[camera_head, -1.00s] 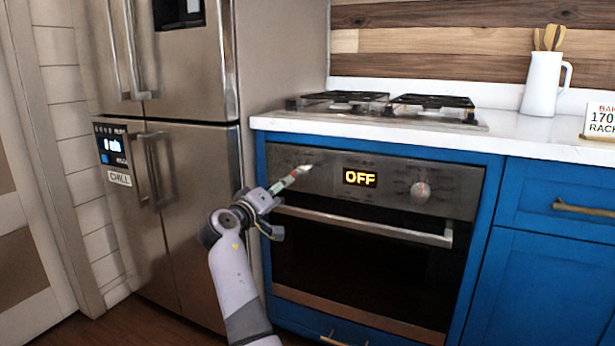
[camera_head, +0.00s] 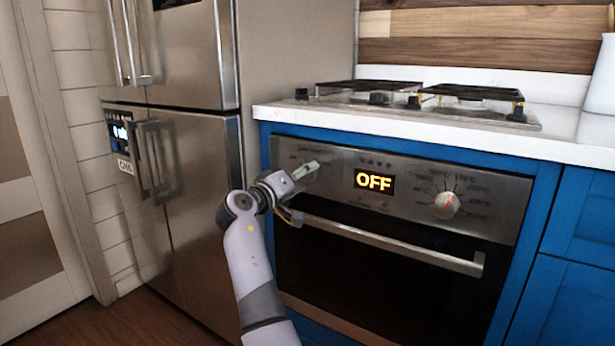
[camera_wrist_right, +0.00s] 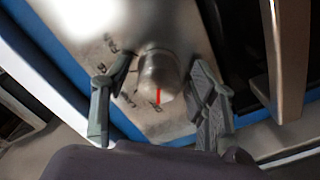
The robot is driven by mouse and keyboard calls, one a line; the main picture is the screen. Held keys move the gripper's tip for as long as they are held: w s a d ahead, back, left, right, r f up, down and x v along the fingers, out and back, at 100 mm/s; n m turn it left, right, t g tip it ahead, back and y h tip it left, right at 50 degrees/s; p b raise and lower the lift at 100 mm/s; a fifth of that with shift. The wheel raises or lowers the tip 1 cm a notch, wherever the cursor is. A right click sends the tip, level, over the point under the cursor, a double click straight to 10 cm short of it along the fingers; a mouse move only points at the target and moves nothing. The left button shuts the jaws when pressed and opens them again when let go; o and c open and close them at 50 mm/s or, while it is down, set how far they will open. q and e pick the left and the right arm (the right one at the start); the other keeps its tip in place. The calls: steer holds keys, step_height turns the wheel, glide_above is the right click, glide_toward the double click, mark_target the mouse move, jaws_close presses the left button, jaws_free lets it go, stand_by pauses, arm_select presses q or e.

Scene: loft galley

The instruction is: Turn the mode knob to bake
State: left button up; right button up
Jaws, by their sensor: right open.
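The mode knob (camera_wrist_right: 158,75), a silver cylinder with a red pointer line, shows in the right wrist view on the steel oven panel. It sits between the two fingers of my right gripper (camera_wrist_right: 163,88), which is open, with a finger on either side. I cannot tell whether either finger touches it. In the head view my right gripper (camera_head: 303,173) is at the left end of the oven control panel (camera_head: 335,165) and hides the mode knob there. The panel's display (camera_head: 374,181) reads OFF. My left gripper is not in view.
A second knob (camera_head: 446,205), with temperature marks around it, is at the panel's right end. The oven door handle (camera_head: 400,246) runs below the panel. The white countertop (camera_head: 400,125) with a gas hob (camera_head: 430,98) is above. The steel fridge (camera_head: 205,190) stands close on the left.

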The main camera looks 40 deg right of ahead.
steer(key=shift+a, duration=0.1)
steer(key=shift+c, duration=0.5)
steer(key=c, duration=1.1)
